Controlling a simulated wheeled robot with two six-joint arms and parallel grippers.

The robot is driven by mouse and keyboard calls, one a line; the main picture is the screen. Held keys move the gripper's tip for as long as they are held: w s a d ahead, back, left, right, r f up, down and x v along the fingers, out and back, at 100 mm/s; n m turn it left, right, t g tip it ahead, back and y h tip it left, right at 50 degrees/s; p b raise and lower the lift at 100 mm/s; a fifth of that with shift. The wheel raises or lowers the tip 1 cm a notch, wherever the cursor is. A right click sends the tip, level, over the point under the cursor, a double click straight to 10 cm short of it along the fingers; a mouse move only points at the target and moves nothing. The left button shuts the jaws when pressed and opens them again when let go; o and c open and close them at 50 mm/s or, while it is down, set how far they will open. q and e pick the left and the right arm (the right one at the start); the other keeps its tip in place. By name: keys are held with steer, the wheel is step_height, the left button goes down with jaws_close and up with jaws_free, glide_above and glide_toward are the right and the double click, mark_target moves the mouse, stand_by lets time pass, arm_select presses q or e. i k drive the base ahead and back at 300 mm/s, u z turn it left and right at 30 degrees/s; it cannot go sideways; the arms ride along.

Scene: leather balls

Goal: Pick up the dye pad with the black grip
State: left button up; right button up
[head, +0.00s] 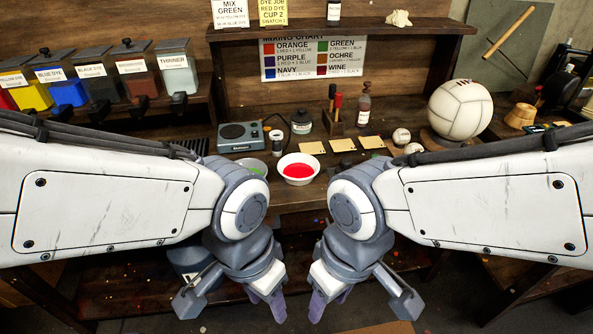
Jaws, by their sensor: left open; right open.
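A tool with a black grip (332,91) stands upright in a small wooden holder (336,124) at the back middle of the bench, beside a tool with a red grip (338,100). The pad ends are too small or hidden to make out. My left gripper (231,301) is open and empty, pointing down in front of the bench. My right gripper (361,303) is also open and empty, to its right. Both are well short of the holder and apart from it.
A white bowl of red dye (298,169) stands near the bench's front edge, with a green bowl (252,166) partly hidden beside it. A scale (241,136), a dark jar (301,121), a bottle (364,104) and a large white ball (460,109) stand around. A shelf (400,27) overhangs the back.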

mark_target(346, 163)
steer(key=z, duration=0.3)
steer(key=k, duration=0.45)
steer(key=z, duration=0.1)
steer(key=i, duration=1.25)
steer(key=u, duration=0.7)
